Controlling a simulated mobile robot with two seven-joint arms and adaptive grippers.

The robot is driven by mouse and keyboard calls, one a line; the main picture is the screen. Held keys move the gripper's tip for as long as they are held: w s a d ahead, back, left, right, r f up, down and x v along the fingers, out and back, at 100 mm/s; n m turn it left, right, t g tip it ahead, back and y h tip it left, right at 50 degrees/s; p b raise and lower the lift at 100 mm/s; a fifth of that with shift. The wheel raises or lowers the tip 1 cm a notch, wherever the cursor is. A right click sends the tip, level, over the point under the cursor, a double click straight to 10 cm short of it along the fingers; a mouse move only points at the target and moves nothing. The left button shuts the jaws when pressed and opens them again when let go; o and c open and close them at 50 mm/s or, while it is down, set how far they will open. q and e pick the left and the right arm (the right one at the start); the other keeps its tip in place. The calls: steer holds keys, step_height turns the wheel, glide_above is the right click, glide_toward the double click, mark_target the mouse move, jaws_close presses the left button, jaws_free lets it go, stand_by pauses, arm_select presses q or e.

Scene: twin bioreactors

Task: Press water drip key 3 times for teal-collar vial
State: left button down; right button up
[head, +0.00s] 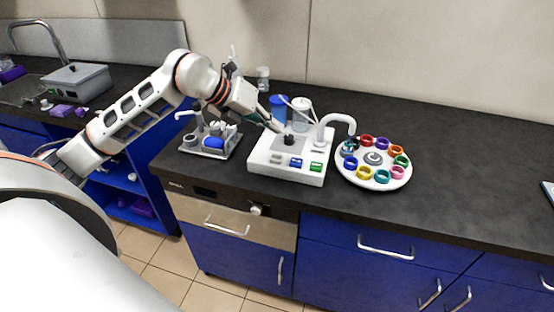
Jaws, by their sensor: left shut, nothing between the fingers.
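A white dosing station (262,164) stands on the dark counter, with a blue key (296,162) and a green key (316,167) on its front. I cannot read any label on the keys. A round white carousel (373,187) beside it holds several vials with coloured collars. A teal-looking collar (382,176) shows at its front; another bluish vial (349,147) sits near the spout, its shade hard to tell. My left gripper (277,128) is shut and empty, above the back left of the station, behind the keys. My right gripper is out of view.
A blue bottle (278,107) and a clear one (302,112) stand at the station's back. A curved white spout (341,118) reaches toward the carousel. A small tray (213,152) with items sits at the left.

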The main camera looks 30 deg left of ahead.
arm_select(q)
steer(key=b, duration=0.3)
glide_above(274, 157)
step_height(274, 157, down, 5)
steer(key=shift+f, duration=0.5)
steer(key=shift+f+b, duration=0.3)
steer(key=shift+b, duration=0.05)
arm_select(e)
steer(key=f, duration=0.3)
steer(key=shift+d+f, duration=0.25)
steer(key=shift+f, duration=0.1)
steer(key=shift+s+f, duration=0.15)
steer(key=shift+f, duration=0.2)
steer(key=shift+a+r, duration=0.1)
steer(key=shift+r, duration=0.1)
arm_select(q)
steer(key=shift+f, duration=0.1)
